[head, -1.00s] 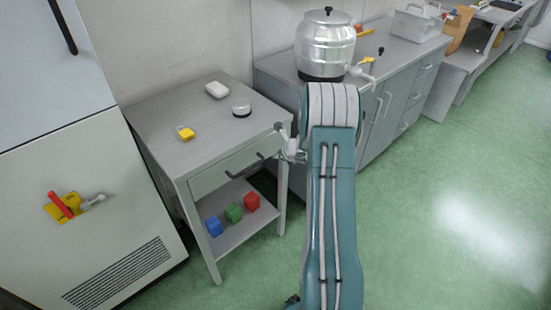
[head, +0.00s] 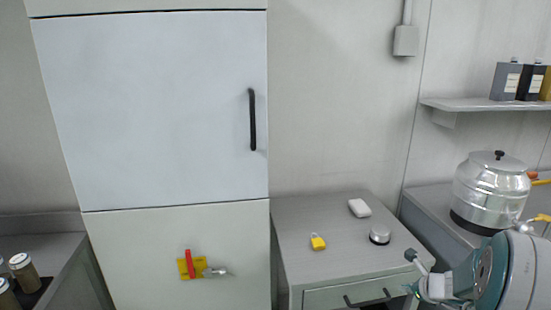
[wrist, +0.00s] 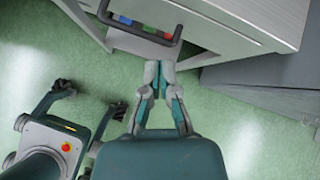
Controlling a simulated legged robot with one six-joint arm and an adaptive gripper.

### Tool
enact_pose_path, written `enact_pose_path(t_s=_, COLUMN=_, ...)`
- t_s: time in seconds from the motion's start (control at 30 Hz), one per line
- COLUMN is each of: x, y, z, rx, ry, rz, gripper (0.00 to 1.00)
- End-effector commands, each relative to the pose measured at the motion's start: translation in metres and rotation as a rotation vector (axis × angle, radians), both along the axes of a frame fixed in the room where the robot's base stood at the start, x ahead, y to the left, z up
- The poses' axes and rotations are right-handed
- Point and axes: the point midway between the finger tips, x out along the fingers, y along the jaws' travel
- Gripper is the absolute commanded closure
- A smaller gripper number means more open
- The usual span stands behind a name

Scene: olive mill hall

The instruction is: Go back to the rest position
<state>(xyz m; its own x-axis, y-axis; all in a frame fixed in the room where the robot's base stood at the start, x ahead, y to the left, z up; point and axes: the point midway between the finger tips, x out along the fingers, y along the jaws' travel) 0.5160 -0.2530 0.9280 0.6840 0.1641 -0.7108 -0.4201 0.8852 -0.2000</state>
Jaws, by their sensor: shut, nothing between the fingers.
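My gripper (wrist: 160,78) shows in the wrist view with its two fingertips together and nothing between them. It points at the front of a grey side table, just below a dark handle (wrist: 140,32) in the picture, with green floor beneath. Whether it touches the table I cannot tell. In the head view my teal and white arm (head: 492,272) fills the lower right corner, in front of the table (head: 318,215) and the counter. My own legs and body show at the left of the wrist view.
On the table lie a yellow padlock-like item (head: 318,242), a white block (head: 359,208) and a round silver-topped item (head: 380,234). A tall cabinet (head: 150,120) stands left. A metal vessel (head: 490,190) stands right.

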Motion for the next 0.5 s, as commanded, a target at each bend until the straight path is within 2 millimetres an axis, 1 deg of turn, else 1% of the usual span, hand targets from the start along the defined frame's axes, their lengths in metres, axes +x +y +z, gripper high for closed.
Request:
enact_pose_path(t_s=0.03, x=-0.001, y=0.024, z=0.022, rx=-0.066, ry=-0.016, rz=0.110, gripper=1.00)
enact_pose_path(t_s=0.1, x=-0.006, y=0.054, z=0.045, rx=-0.157, ry=-0.032, rz=0.257, gripper=1.00)
enact_pose_path(t_s=0.17, x=-0.013, y=0.079, z=0.062, rx=-0.233, ry=-0.046, rz=0.383, gripper=1.00)
enact_pose_path(t_s=0.2, x=-0.019, y=0.094, z=0.073, rx=-0.284, ry=-0.055, rz=0.464, gripper=1.00)
enact_pose_path(t_s=0.3, x=-0.037, y=0.130, z=0.097, rx=-0.412, ry=-0.078, rz=0.666, gripper=1.00)
enact_pose_path(t_s=0.37, x=-0.050, y=0.149, z=0.110, rx=-0.491, ry=-0.092, rz=0.783, gripper=1.00)
enact_pose_path(t_s=0.4, x=-0.060, y=0.162, z=0.118, rx=-0.544, ry=-0.102, rz=0.863, gripper=1.00)
enact_pose_path(t_s=0.47, x=-0.075, y=0.179, z=0.128, rx=-0.626, ry=-0.115, rz=0.978, gripper=1.00)
enact_pose_path(t_s=0.5, x=-0.085, y=0.190, z=0.135, rx=-0.678, ry=-0.124, rz=1.053, gripper=1.00)
